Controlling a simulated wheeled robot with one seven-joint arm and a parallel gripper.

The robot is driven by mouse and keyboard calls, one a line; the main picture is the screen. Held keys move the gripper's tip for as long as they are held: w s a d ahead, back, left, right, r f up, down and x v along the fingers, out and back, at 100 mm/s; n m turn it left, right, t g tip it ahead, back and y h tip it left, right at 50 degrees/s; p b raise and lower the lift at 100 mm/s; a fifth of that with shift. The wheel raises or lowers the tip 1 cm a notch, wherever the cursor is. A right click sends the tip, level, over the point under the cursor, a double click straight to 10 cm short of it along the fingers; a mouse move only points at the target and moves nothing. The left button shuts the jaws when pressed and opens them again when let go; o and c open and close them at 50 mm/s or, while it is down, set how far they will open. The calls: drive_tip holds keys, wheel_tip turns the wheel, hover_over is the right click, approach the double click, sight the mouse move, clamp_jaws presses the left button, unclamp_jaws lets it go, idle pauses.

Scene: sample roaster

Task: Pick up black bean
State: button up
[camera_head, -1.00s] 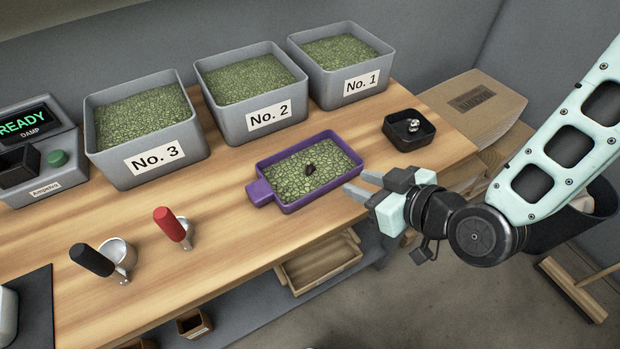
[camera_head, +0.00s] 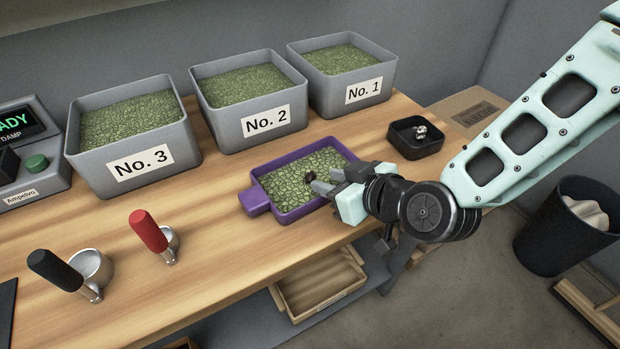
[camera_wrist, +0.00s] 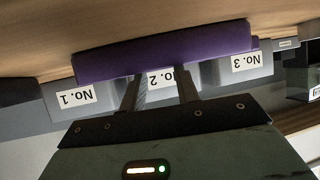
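The black bean (camera_head: 310,177) is a small dark lump on the green beans in the purple tray (camera_head: 257,200). My gripper (camera_head: 327,181) is over the right part of the tray, its fingertips just right of the black bean. I cannot tell whether they touch it. In the wrist view my gripper (camera_wrist: 159,90) has its two fingers apart with nothing seen between them. The purple tray (camera_wrist: 160,50) shows there upside down and from its side. The bean is hidden in that view.
Grey bins No. 3 (camera_head: 140,165), No. 2 (camera_head: 265,122) and No. 1 (camera_head: 362,93) stand behind the tray. A small black dish (camera_head: 416,148) is at the right. A red-handled scoop (camera_head: 148,231) and a black-handled scoop (camera_head: 55,270) stand at the front left.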

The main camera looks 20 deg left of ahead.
sight(313, 177)
drive_tip(key=x, duration=0.4)
drive_tip(key=shift+a+f+b, duration=0.1)
drive_tip(key=shift+a+b, duration=0.05)
drive_tip(key=shift+b, duration=0.25)
clamp_jaws()
